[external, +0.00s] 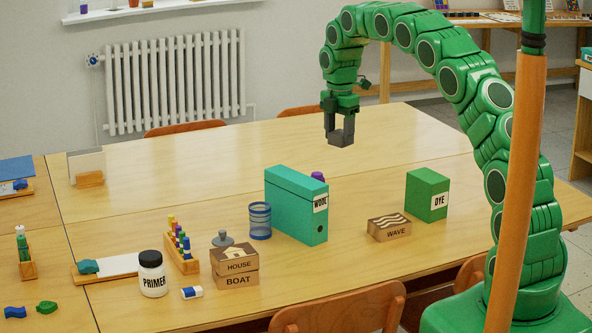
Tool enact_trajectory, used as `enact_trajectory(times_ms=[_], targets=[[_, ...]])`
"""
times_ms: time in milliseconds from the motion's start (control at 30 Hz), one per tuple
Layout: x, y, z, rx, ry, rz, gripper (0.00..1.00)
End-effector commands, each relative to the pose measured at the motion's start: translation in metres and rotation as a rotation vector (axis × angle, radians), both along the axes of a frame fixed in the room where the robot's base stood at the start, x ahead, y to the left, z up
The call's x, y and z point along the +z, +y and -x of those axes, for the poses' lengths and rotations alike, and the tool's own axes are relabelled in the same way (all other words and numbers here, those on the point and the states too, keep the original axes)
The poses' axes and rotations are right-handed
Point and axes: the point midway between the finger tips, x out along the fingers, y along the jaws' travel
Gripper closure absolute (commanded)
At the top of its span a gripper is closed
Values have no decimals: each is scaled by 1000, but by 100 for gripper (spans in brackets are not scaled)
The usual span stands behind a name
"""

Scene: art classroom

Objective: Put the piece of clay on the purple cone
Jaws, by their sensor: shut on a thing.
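My gripper (341,137) hangs in the air above the back half of the table, pointing down, with grey fingers. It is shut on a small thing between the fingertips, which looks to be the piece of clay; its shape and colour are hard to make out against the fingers. A purple rounded top (318,177), apparently of the purple cone, shows just behind the teal WOOL box; its lower part is hidden. My gripper is above and beyond it in the picture, apart from it.
The tall teal WOOL box (290,206) stands in front of the purple top.

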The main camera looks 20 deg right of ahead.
Motion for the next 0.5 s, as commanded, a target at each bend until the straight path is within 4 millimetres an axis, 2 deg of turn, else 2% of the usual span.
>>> enact_trajectory(times_ms=[500], targets=[[-21,2,-45,-2,-1,0,81]])
